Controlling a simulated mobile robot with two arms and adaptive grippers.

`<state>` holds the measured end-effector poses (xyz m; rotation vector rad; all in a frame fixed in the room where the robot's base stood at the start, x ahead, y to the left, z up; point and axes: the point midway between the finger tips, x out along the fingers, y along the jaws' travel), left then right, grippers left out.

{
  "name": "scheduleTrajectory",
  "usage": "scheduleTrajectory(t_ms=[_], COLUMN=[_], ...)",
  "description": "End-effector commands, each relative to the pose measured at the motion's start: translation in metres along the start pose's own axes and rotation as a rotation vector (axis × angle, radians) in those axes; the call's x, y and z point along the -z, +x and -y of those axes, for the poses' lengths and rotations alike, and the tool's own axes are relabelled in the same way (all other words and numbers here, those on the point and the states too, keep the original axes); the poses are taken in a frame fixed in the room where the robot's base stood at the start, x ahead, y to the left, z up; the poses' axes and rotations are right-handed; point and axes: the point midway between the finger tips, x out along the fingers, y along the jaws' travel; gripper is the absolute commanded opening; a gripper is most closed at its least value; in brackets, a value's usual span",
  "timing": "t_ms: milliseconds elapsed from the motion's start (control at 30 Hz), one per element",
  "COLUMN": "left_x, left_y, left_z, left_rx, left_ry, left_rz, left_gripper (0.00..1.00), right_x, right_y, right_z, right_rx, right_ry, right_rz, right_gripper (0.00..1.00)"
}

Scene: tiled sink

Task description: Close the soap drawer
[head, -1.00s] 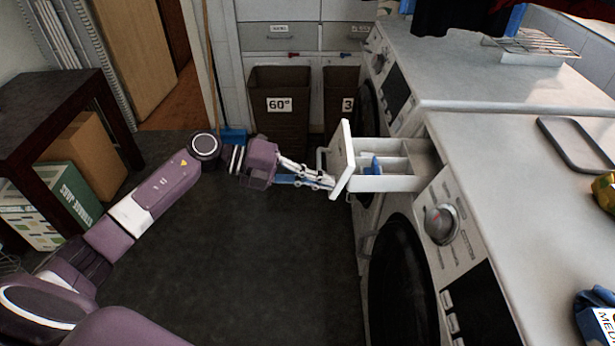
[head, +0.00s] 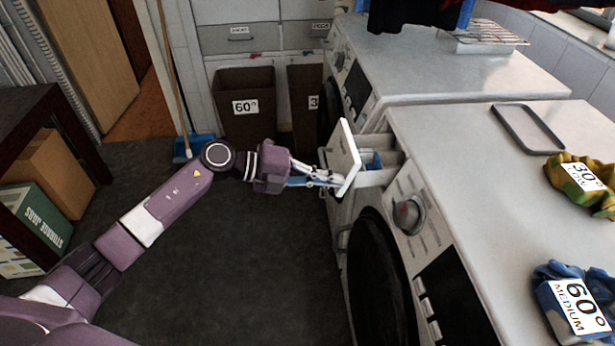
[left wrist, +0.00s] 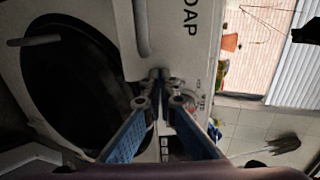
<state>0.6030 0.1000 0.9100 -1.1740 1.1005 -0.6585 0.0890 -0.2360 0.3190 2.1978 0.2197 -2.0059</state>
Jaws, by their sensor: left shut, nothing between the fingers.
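The white soap drawer (head: 345,158) sticks out partly open from the front of the nearer washing machine (head: 408,208). A blue piece (head: 373,161) shows inside it. My left gripper (head: 341,182) is shut and empty, with its tips at the lower part of the drawer's front panel. In the left wrist view the shut fingertips (left wrist: 160,75) meet or nearly meet the white front panel (left wrist: 190,45), which bears the letters "OAP". The drawer handle (left wrist: 142,30) is just left of the tips, not gripped. My right gripper is out of view.
The round dark washer door (head: 377,275) is below the drawer. Labelled bins (head: 245,126) and a blue dustpan (head: 193,147) stand behind. A tray (head: 527,128) and cloth bundles (head: 585,185) lie on top. The floor left of the machine is clear.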

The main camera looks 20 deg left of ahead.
Motion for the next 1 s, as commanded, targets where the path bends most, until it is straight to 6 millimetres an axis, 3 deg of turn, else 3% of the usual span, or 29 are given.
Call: scheduleTrajectory(t_ms=[200, 400, 1000], left_x=[0.000, 0.000, 0.000], left_y=[0.042, 0.065, 0.074], left_z=[0.017, 0.023, 0.025], left_rx=[0.001, 0.001, 0.000], left_ry=[0.000, 0.000, 0.000], left_rz=[-0.001, 0.000, 0.000], left_gripper=[0.00, 0.00, 0.00], right_x=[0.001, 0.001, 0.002], right_y=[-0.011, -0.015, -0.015], right_z=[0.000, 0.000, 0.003], right_rx=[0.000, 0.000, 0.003], right_ry=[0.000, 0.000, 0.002], right_rz=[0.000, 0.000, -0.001], right_gripper=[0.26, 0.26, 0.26])
